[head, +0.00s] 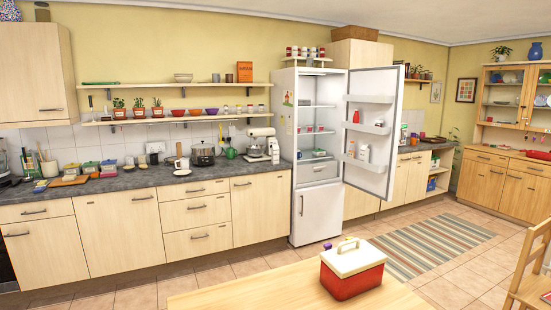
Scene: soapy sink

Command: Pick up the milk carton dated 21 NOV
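The white fridge (317,215) stands in the middle of the head view with its upper door (393,90) swung open to the right. A white container (364,153) and a smaller item (351,149) stand on a low shelf of the door. Small items (308,129) sit on an inner shelf. Everything is too small to read a date, and I cannot tell which thing, if any, is the milk carton dated 21 NOV. Neither of my grippers is in view.
A wooden table (215,294) in front carries a red and white cool box (352,280). A long counter (150,178) with jars, pots and a mixer runs left of the fridge. A striped rug (430,245) lies on the tiles. A chair (528,270) stands at right.

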